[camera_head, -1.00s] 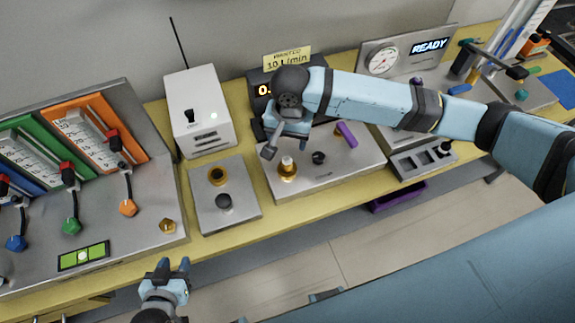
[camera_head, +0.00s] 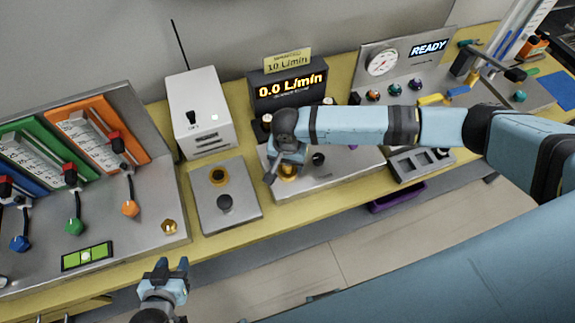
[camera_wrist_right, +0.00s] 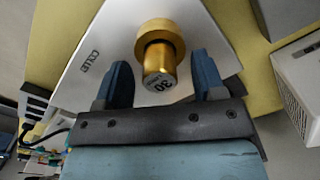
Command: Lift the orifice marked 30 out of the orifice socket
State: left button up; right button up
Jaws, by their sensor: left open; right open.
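The brass orifice marked 30 (camera_wrist_right: 160,62) stands in the brass socket ring (camera_wrist_right: 160,34) in the right wrist view. My right gripper (camera_wrist_right: 162,78) is open, with one finger on either side of the orifice and gaps between. In the head view my right gripper (camera_head: 272,172) is over the left part of the grey panel, and the brass socket (camera_head: 288,175) shows partly behind it. My left gripper (camera_head: 168,268) is open and empty in front of the table's front edge.
A white box (camera_head: 200,112) and a display reading 0.0 L/min (camera_head: 290,90) stand behind. A sloped panel with coloured knobs (camera_head: 150,205) is at left.

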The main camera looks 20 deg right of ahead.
jog(key=shift+f, duration=0.5)
jog(key=c, duration=1.1)
jog(key=shift+o, duration=0.2)
jog(key=shift+r, duration=0.1)
